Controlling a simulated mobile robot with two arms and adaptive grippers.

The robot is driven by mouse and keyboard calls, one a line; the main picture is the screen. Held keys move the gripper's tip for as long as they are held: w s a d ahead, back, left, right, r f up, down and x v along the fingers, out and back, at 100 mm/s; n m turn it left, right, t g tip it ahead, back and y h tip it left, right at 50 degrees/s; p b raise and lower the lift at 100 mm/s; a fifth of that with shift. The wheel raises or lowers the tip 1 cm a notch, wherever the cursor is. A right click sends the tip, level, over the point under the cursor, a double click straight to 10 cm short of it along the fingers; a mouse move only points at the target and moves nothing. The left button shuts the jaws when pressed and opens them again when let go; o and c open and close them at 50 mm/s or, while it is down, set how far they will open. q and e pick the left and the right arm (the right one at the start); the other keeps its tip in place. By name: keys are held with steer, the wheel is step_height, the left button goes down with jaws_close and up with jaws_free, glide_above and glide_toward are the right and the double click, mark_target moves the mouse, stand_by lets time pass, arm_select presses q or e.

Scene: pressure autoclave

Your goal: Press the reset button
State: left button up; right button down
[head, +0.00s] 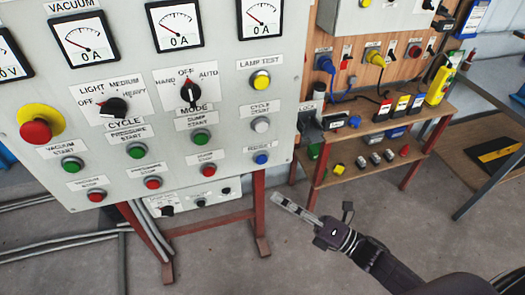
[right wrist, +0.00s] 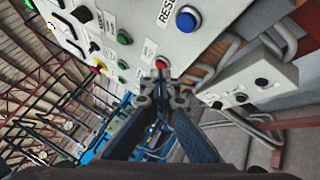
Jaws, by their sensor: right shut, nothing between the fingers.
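The blue reset button (head: 262,159) sits at the lower right of the grey control panel (head: 225,110), under a small label. In the right wrist view the blue button (right wrist: 188,19) is at the top, right of centre, beside a label of which "RESE" can be read. My right gripper (head: 280,201) is shut and empty, below and slightly right of the button in the head view and apart from the panel. Its closed fingertips also show in the right wrist view (right wrist: 161,80), below the blue button. My left gripper is not in view.
A white cycle start button (head: 261,125) and a yellow lamp test button (head: 261,81) are above the blue one. A red button (head: 207,170) is to its left. A small switch box (head: 195,197) hangs below the panel. A wooden shelf (head: 345,170) stands to the right.

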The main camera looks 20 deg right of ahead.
mark_target(262, 160)
steer(key=shift+s+a+r+n+y, duration=0.15)
steer(key=shift+r+n, duration=0.15)
steer(key=shift+r, duration=0.1)
steer(key=shift+s+a+r+n+y, duration=0.1)
steer(key=shift+r+n+y, duration=0.05)
steer(key=shift+r+n, duration=0.2)
steer(key=w+b, duration=0.3)
steer(key=w, duration=0.6)
steer(key=shift+a, duration=0.15)
stand_by(0.8)
